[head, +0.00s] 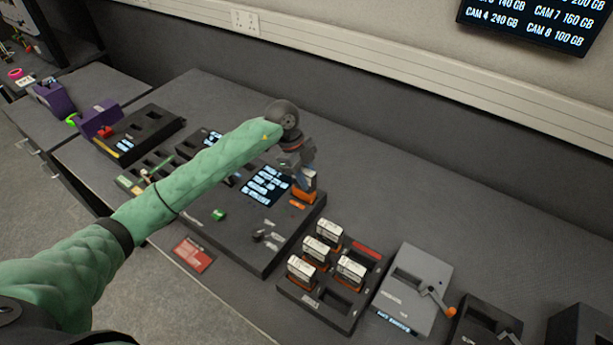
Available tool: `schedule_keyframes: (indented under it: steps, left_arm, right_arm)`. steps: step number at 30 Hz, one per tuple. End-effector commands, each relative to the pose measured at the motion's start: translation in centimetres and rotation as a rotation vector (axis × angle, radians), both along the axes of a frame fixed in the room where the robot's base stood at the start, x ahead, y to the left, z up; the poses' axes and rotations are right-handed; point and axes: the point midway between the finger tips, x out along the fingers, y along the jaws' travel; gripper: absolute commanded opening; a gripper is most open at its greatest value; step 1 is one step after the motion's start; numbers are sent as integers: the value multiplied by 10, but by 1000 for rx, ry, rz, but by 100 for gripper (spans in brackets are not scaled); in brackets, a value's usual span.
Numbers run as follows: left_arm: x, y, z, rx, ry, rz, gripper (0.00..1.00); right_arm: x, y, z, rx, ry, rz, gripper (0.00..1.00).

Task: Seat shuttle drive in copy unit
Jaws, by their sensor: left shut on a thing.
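The copy unit (228,239) is a large dark box with a lit screen (268,186) on its top, standing on the grey bench. My left gripper (301,178) is over the unit's back right corner, pointing down. It is shut on a shuttle drive (304,195), of which mostly an orange end shows. The fingers hide much of the drive, and I cannot tell whether it is above the slot or partly in it. Several similar white and orange drives (330,232) stand upright in a dark tray (311,297) to the right. My right gripper is out of view.
A grey box with an orange-knobbed crank (412,277) stands right of the tray, with more dark boxes beyond. A red card (194,254) lies at the front edge. Purple items (99,118) are at the far left. The bench behind the tray is clear.

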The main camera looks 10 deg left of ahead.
Motion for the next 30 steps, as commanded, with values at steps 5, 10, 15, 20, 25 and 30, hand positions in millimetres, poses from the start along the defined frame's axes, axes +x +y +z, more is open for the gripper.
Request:
schedule_keyframes:
  steps: [5,10,15,20,25,30]
  left_arm:
    - [0,0,1,0,0,0,0]
    - [0,0,0,0,0,0,0]
    - [0,0,-2,0,0,0,0]
    - [0,0,-5,0,0,0,0]
    - [0,0,-8,0,0,0,0]
    - [0,0,-9,0,0,0,0]
  right_arm:
    - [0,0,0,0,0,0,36]
    - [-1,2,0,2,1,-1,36]
    - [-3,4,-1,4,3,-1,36]
    - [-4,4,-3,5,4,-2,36]
    - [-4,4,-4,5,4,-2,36]
    - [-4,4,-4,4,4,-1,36]
